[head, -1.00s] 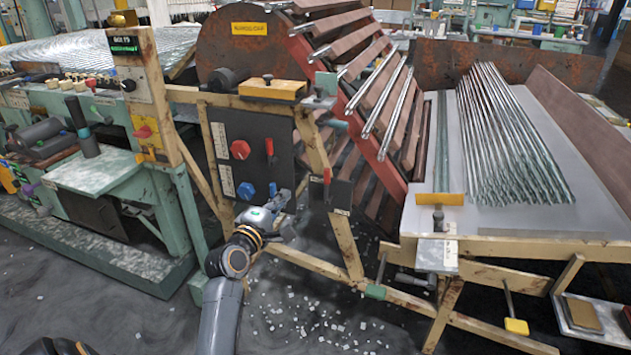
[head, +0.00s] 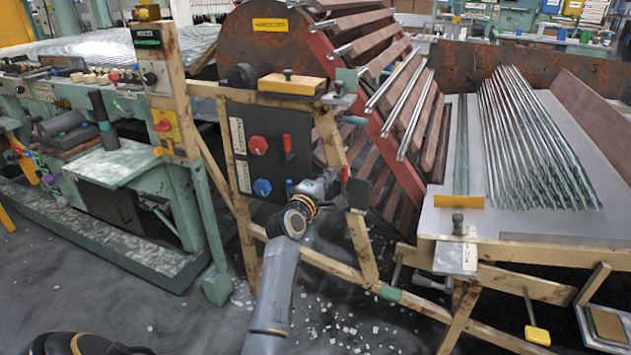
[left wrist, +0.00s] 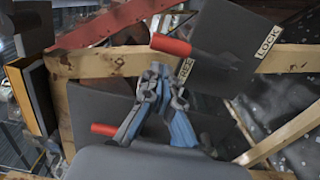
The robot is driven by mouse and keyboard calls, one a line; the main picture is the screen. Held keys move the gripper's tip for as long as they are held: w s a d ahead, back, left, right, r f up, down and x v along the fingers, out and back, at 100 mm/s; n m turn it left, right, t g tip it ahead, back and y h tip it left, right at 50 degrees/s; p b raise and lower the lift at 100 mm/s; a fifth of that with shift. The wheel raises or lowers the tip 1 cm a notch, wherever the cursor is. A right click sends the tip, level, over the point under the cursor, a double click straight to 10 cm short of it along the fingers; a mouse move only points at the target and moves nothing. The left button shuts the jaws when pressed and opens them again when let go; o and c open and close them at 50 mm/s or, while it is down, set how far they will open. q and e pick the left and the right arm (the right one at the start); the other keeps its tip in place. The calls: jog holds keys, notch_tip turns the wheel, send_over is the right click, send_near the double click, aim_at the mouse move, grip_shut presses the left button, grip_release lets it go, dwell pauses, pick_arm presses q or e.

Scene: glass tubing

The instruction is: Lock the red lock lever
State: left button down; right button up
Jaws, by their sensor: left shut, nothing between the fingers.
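The red lock lever (head: 346,174) stands on a small dark plate (head: 359,193) on the wooden frame, right of the control panel. In the left wrist view its red handle (left wrist: 171,45) points left, by the FREE label (left wrist: 185,71); the LOCK label (left wrist: 268,42) is farther right on the plate. My left gripper (head: 330,178) is just left of the lever. The left wrist view shows its fingertips (left wrist: 158,70) shut and empty, just below the handle; whether they touch it I cannot tell. My right gripper is not in view.
The dark control panel (head: 269,196) has a red knob (head: 258,145), a blue knob (head: 262,187) and another red lever (head: 287,143), partly behind my arm. Wooden frame bars surround the plate. Glass tubes (head: 530,140) lie on the table at right.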

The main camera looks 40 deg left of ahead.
pick_arm(q)
jog(key=shift+w+d, duration=0.15)
jog(key=shift+d, duration=0.15)
jog(key=shift+d, duration=0.1)
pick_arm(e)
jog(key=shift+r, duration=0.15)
